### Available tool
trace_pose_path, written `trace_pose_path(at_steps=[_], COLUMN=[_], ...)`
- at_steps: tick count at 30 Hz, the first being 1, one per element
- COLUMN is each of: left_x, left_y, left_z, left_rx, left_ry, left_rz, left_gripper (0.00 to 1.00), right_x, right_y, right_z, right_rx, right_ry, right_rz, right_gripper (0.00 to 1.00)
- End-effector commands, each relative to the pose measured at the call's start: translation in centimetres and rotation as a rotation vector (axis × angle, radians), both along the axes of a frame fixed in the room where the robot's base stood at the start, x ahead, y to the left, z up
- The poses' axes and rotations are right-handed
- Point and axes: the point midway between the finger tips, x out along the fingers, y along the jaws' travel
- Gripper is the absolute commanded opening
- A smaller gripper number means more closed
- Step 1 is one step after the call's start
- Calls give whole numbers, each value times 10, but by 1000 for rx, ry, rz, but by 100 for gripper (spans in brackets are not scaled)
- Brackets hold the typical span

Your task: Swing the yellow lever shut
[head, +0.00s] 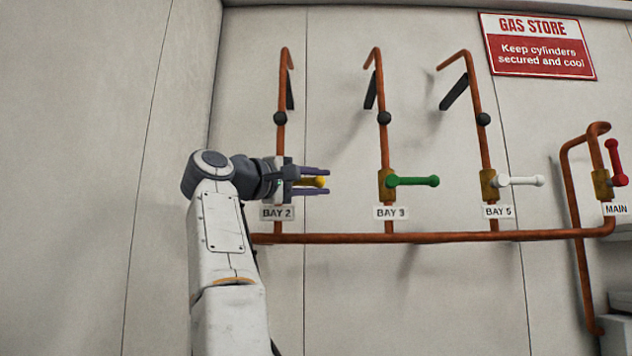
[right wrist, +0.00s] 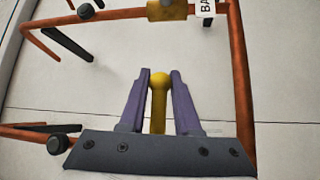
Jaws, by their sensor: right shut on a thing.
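The yellow lever (head: 320,181) is on the BAY 2 pipe at the left of the row. It points to the right, about level and across its upright pipe. My right gripper (head: 314,180) is at the lever, its purple fingers above and below it, shut on it. In the right wrist view the lever's round yellow end (right wrist: 158,80) shows between the two fingers (right wrist: 160,98). The lever's valve body is hidden behind my gripper in the head view. My left gripper is in neither view.
The green lever (head: 413,181) of BAY 3 and the white lever (head: 520,181) of BAY 5 point level to the right. The red MAIN lever (head: 613,160) points up at the far right. A copper pipe (head: 440,238) runs below. The wall left of BAY 2 is bare.

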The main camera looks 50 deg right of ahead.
Motion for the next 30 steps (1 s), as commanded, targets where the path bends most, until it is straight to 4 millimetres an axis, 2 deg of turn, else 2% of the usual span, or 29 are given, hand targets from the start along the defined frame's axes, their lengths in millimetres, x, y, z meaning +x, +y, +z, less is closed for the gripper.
trace_pose_path(at_steps=[1, 2, 3, 14, 17, 24, 30], left_x=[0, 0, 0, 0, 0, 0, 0], left_y=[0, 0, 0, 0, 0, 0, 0], left_z=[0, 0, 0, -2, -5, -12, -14], left_rx=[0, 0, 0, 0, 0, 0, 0], left_ry=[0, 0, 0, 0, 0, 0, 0], left_rz=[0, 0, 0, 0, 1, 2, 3], left_gripper=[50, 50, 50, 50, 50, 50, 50], right_x=[0, 0, 0, 2, 5, 11, 15], right_y=[0, 0, 0, 5, 16, 63, 93], right_z=[-2, -2, -2, -2, -5, -11, -14], right_rx=[6, 6, 6, 3, 3, 3, 4], right_ry=[0, 0, 0, 1, 1, 1, 2], right_rz=[-4, -3, -3, 2, 4, 6, 2], right_gripper=[0, 43, 51, 51, 51, 51, 51])
